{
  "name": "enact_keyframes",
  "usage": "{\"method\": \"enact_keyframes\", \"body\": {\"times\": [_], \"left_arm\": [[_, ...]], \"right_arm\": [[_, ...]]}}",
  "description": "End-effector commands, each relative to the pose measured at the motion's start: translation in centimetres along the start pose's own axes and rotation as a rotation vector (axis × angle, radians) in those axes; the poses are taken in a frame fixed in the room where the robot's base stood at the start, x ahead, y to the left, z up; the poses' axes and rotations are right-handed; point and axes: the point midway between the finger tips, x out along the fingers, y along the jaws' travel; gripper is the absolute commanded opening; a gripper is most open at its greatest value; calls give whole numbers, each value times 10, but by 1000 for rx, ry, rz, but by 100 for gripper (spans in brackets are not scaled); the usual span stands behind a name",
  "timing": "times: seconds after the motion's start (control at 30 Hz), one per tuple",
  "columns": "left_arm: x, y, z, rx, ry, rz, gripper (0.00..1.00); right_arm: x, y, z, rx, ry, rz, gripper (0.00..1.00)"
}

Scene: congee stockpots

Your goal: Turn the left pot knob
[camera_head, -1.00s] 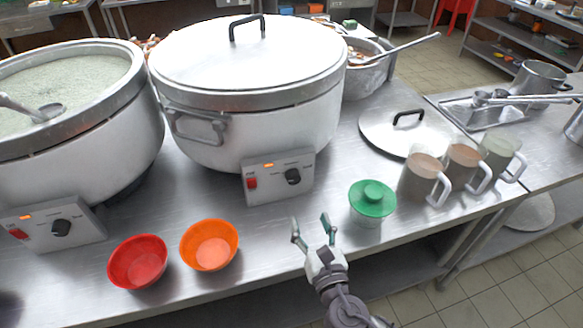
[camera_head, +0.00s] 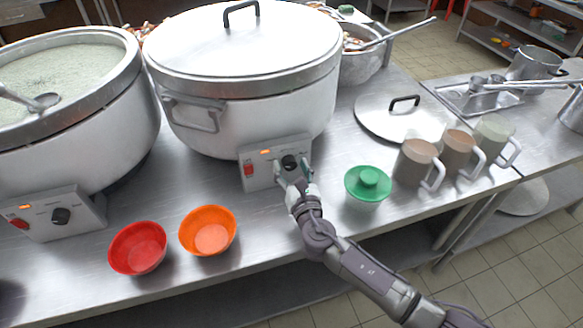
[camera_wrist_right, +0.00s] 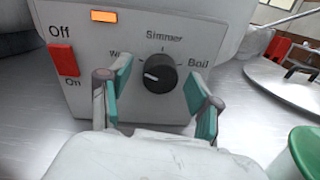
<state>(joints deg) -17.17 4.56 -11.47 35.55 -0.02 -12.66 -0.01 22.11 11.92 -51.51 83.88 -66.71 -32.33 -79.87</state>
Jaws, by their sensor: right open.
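The open pot of pale congee (camera_head: 140,120) stands at the left, its black knob (camera_head: 61,216) on a front control box. The lidded pot (camera_head: 250,115) stands to its right; its black knob (camera_head: 289,162) is on a similar box. My right gripper (camera_head: 293,173) is open at the lidded pot's knob. In the right wrist view the fingers (camera_wrist_right: 157,84) stand either side of this knob (camera_wrist_right: 162,73), with gaps showing. Its white mark points left, toward a partly hidden label beginning with W; Simmer and Boil are readable. My left gripper is out of view.
A red switch (camera_wrist_right: 62,60) and lit orange lamp (camera_wrist_right: 104,16) are left of the knob. Mugs (camera_head: 416,163) and a loose lid (camera_head: 398,117) are to the right.

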Motion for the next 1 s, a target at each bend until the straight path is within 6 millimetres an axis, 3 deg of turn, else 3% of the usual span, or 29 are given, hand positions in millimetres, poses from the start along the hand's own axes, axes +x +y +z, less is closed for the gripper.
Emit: {"method": "enact_keyframes", "body": {"times": [0.13, 0.5, 1.0], "left_arm": [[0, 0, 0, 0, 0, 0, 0], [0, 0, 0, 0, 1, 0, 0], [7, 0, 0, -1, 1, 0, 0]], "right_arm": [[0, 0, 0, 0, 0, 0, 62], [0, 0, 0, 0, 0, 0, 3], [-1, -1, -2, 156, 8, -3, 3]]}}
